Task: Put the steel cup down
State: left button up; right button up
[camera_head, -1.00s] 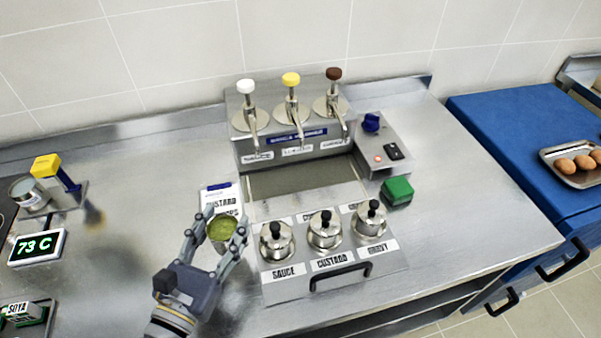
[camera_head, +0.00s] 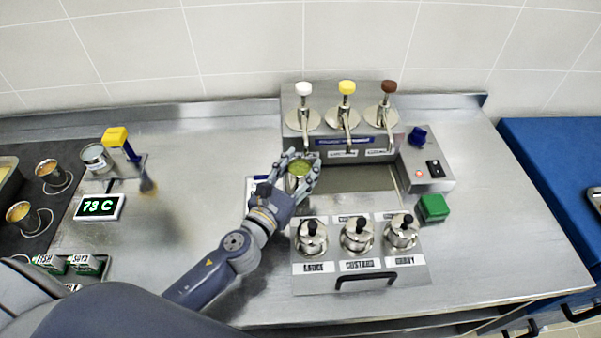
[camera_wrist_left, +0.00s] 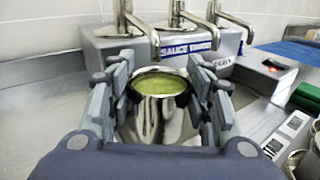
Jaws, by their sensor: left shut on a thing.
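The steel cup (camera_head: 299,171) holds a green liquid and stands upright between the fingers of my left gripper (camera_head: 300,172). The gripper is shut on it, with a finger on each side. In the left wrist view the cup (camera_wrist_left: 160,108) fills the space between the fingers, its rim level and the green surface showing. The cup is at the left front of the pump dispenser (camera_head: 345,130), near the spout under the white knob. Whether its base touches anything is hidden. My right gripper is not in view.
Three lidded pots (camera_head: 357,236) stand at the front of the station. A green block (camera_head: 433,207) and a switch box (camera_head: 427,170) are to the right. A 73 C display (camera_head: 99,207) and a hob (camera_head: 40,195) are at left. The counter between (camera_head: 190,170) is mostly clear.

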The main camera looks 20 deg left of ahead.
aim_at(294, 186)
pick_arm(q)
jog(key=shift+w+f, duration=0.1)
jog(key=shift+w, duration=0.1)
jog(key=shift+f+b, duration=1.05)
jog(key=shift+f, duration=0.6)
jog(key=shift+s+f, duration=0.1)
jog(key=o, duration=1.2)
jog(key=shift+c, duration=0.2)
